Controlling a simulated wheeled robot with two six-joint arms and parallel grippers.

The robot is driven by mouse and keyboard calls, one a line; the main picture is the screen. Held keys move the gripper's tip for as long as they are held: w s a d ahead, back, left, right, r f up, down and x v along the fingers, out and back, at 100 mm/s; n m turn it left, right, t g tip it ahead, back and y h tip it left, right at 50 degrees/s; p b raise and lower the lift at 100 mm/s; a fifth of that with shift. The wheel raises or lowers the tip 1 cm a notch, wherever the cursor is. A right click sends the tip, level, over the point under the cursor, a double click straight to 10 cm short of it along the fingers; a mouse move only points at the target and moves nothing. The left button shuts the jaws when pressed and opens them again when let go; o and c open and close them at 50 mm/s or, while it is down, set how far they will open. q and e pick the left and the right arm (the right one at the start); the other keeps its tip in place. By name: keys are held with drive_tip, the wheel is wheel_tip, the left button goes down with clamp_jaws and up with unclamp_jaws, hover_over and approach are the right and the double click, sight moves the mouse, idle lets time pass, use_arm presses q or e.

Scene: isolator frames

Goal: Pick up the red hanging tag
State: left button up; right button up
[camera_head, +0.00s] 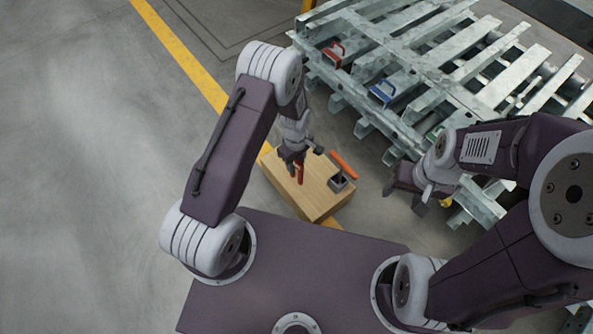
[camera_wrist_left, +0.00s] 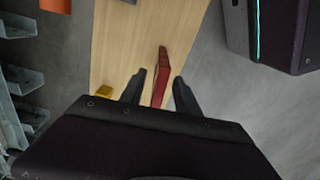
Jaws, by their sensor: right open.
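The red hanging tag (camera_head: 300,174) stands out against the wooden tabletop (camera_head: 318,205) in the head view, just below my left gripper (camera_head: 292,167). In the left wrist view the red tag (camera_wrist_left: 161,80) is a narrow red strip between the two dark fingers of my left gripper (camera_wrist_left: 159,80). The fingers are apart, with wood visible on each side of the tag. The lower end of the tag is hidden behind the gripper body. My right gripper (camera_head: 421,203) is open and empty, beside the metal frames at the right, away from the tag.
An orange-handled item (camera_head: 343,164) with a dark square base (camera_head: 340,184) is on the tabletop, close right of my left gripper. Galvanised frames (camera_head: 440,75) with a red lock (camera_head: 333,53) and a blue lock (camera_head: 383,92) stand behind. Floor at left is clear.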

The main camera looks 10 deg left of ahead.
sight(296, 167)
use_arm(q)
wheel_tip(296, 167, down, 5)
drive_tip(key=b, duration=0.3)
drive_tip(key=shift+d+r, duration=0.1)
drive_tip(key=shift+r, duration=0.25)
clamp_jaws()
use_arm(e)
wheel_tip(296, 167, down, 4)
drive_tip(key=shift+r, duration=0.15)
use_arm(q)
drive_tip(key=shift+r+p, duration=0.1)
drive_tip(key=shift+p, duration=0.25)
use_arm(e)
drive_tip(key=shift+r, duration=0.1)
use_arm(q)
drive_tip(key=shift+r+p, duration=0.3)
drive_tip(key=shift+r, duration=0.1)
drive_tip(key=r+p, duration=0.2)
drive_tip(key=r, duration=0.1)
drive_tip(key=r+p, duration=0.1)
drive_tip(key=shift+s+d+r+p, duration=0.15)
drive_tip(key=shift+d+r+p, duration=0.05)
drive_tip(key=shift+d+p, duration=0.2)
drive_tip(key=s+d+r+p, duration=0.3)
drive_tip(key=d+r+p, duration=0.2)
drive_tip(key=d, duration=0.5)
drive_tip(key=shift+s+r, duration=0.25)
drive_tip(key=shift+r, duration=0.15)
use_arm(e)
wheel_tip(296, 167, up, 10)
